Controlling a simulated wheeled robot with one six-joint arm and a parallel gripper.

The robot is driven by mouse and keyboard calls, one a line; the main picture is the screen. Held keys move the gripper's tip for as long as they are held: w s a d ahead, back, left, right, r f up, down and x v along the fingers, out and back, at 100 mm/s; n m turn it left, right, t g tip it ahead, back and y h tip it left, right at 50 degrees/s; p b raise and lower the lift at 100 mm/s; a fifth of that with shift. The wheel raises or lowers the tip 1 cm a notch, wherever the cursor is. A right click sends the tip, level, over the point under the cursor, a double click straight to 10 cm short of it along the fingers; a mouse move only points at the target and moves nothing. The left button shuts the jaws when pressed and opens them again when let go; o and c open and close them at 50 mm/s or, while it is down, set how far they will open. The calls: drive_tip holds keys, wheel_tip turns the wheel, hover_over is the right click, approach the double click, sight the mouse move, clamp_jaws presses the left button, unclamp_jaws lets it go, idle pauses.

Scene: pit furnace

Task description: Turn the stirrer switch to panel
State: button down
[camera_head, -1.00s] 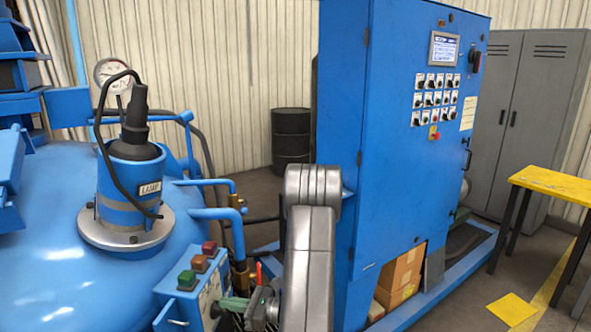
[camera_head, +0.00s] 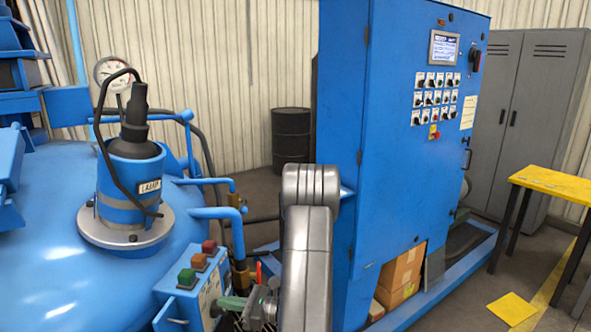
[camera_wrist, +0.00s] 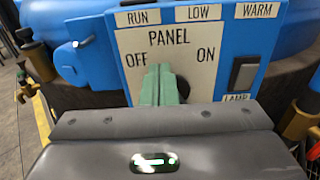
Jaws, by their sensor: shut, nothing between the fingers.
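The small blue control box (camera_head: 193,288) stands beside the furnace in the head view, with green, orange and red buttons on top. In the wrist view its white face plate (camera_wrist: 215,53) reads PANEL at the top, OFF at the left and ON at the right. The switch, a dark knob (camera_wrist: 183,87), sits below these words and is mostly hidden behind my gripper's green fingers. My gripper (camera_wrist: 160,80) is shut and empty, its fingertips in front of or beside the knob; contact cannot be told. The knob's pointing direction is hidden.
A black rocker labelled LAMP (camera_wrist: 243,74) is right of the switch. A blue latch or bracket (camera_wrist: 85,58) sticks out at the left. In the head view, the tall blue cabinet (camera_head: 385,180) stands close on the right, and pipes (camera_head: 215,213) run behind the box.

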drive_tip(key=shift+w+d, duration=0.1)
drive_tip(key=shift+w, duration=0.3)
drive_tip(key=shift+w+d+b, duration=0.15)
drive_tip(key=shift+w+b, duration=0.6)
drive_tip(key=shift+w, duration=0.15)
idle(0.4)
drive_tip(key=shift+w+r, duration=0.1)
drive_tip(key=shift+r, duration=0.25)
drive_tip(key=d, duration=0.4)
drive_tip(key=s+d, duration=0.1)
drive_tip(key=d, duration=0.1)
drive_tip(key=shift+f, duration=0.1)
